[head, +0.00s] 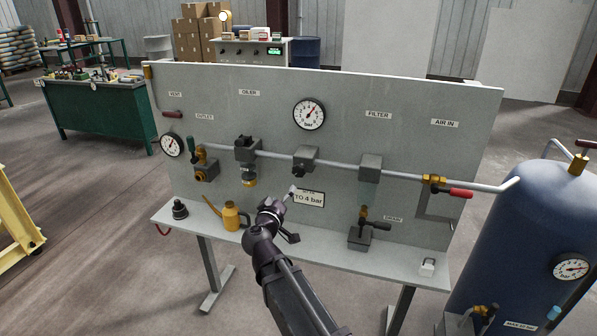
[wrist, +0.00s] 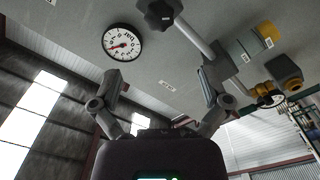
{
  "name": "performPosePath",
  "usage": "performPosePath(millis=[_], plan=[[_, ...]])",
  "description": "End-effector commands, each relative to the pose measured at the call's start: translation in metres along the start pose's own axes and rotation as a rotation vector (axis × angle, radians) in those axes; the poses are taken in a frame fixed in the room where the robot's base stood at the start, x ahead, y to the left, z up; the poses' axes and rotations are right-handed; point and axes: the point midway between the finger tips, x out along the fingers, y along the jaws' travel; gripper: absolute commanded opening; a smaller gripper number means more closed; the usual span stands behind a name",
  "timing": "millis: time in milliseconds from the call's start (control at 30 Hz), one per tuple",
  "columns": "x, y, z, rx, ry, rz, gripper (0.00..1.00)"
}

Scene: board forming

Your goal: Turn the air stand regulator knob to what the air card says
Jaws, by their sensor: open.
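The regulator (head: 305,158) is a grey block on the pipe at the middle of the grey board. Its dark lobed knob (wrist: 160,12) shows at the top edge of the wrist view, partly cut off. A round white gauge (head: 309,113) is above the regulator; a gauge (wrist: 122,42) also shows in the wrist view, its reading too small to tell. The air card (head: 309,199) below reads "TO 4 bar", its upper line partly hidden. My gripper (head: 287,212) is below the regulator, in front of the card's left side. Its fingers (wrist: 162,78) are spread, empty and apart from the knob.
An oiler (head: 248,152) and a yellow oil can (head: 231,216) are left of my gripper. A filter (head: 370,168), a drain valve (head: 361,232) and a red-handled air-in valve (head: 434,186) are to the right. A blue tank (head: 520,230) stands at the far right.

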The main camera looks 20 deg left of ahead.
Motion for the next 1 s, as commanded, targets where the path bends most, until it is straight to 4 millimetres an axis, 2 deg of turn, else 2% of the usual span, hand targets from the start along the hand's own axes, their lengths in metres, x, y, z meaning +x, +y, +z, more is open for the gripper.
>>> performPosePath(millis=[267, 467, 667, 1000], plan=[[0.002, 0.000, 0.001, 0.000, -0.003, 0.001, 0.96], [0.013, 0.000, 0.001, 0.000, -0.004, 0.002, 0.96], [0.036, 0.000, 0.000, 0.000, -0.004, 0.001, 0.96], [0.088, 0.000, 0.001, 0.000, -0.005, 0.002, 0.96]])
